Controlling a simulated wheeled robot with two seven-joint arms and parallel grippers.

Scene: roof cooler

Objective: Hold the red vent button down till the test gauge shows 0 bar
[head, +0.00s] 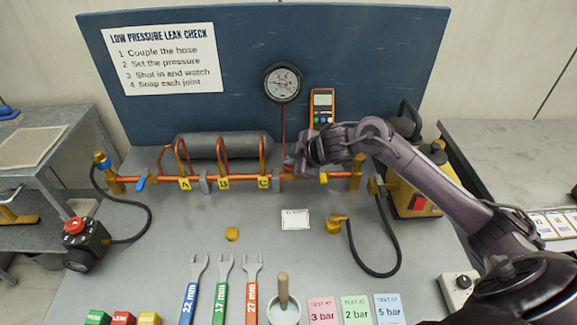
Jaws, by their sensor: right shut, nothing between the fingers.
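The round black-rimmed test gauge (282,82) is mounted on the blue back panel above the copper pipe (225,180). Its dial faces me, but its needle is too small to read. My right gripper (291,165) is shut, its fingers low at the pipe, just right of the tag marked C and below the gauge. A small red patch (288,160) shows at the fingertips and may be the red vent button. The gripper hides most of it, and I cannot tell whether they touch or whether it is pressed. My left gripper is not in view.
A black regulator (86,245) with a red top stands at left, hosed to the pipe. A yellow machine (415,195) stands right. An orange meter (321,106) is on the panel. Wrenches (222,290), a pot (283,310) and pressure cards (355,310) lie in front.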

